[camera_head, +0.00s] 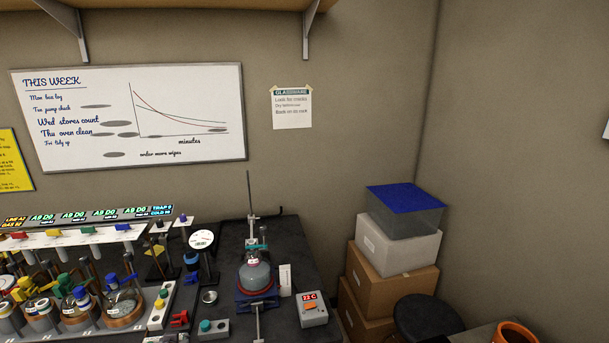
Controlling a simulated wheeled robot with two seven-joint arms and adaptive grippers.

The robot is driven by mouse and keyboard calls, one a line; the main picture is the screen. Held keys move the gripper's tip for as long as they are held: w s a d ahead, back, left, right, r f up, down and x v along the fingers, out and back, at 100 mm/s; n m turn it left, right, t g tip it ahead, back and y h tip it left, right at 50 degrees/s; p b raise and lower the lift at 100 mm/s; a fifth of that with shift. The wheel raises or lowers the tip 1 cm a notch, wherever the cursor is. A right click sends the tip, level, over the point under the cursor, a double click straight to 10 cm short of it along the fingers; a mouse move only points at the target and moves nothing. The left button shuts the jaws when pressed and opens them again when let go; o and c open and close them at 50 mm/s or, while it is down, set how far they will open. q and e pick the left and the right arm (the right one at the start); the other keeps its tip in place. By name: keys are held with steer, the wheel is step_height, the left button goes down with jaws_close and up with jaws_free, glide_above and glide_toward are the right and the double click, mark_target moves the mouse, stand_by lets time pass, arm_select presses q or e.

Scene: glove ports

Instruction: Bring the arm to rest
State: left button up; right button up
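Neither of my arms nor grippers shows in the head view. The view holds a dark bench (305,245) along the wall with lab equipment on it. Where my arms are, and whether my grippers hold anything, cannot be seen here.
Several flasks with coloured caps (120,302) crowd the bench's left part. Stacked boxes (398,247) fill the corner, near a dark stool (428,316) and an orange container (515,332).

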arm_select(q)
steer(key=s+d+f+m+g+h, duration=0.1)
steer(key=s+d+m+g+h, duration=0.15)
steer(key=s+d, duration=0.6)
steer(key=s+d+f+m+g+h, duration=0.1)
steer(key=s+d+m+g+h, duration=0.3)
steer(key=s, duration=0.8)
step_height(320, 180, down, 35)
steer(key=s+n+y+b, duration=0.1)
steer(key=s+n+y, duration=0.1)
steer(key=s, duration=0.1)
steer(key=s+a+f, duration=0.1)
steer(key=s+f, duration=0.9)
steer(key=s+a+f+g, duration=0.1)
steer(key=s+a+f, duration=0.1)
steer(key=s+f, duration=0.8)
steer(key=shift+s+a+b, duration=0.3)
steer(key=shift+s+b, duration=0.15)
steer(key=shift+s, duration=0.25)
arm_select(e)
steer(key=a, duration=0.1)
steer(key=s+a+f, duration=0.1)
steer(key=a, duration=0.1)
steer(key=a+f, duration=0.1)
steer(key=shift+s+a, duration=0.2)
steer(key=shift+s, duration=0.2)
arm_select(q)
steer(key=shift+f, duration=0.1)
arm_select(e)
steer(key=shift+d, duration=0.1)
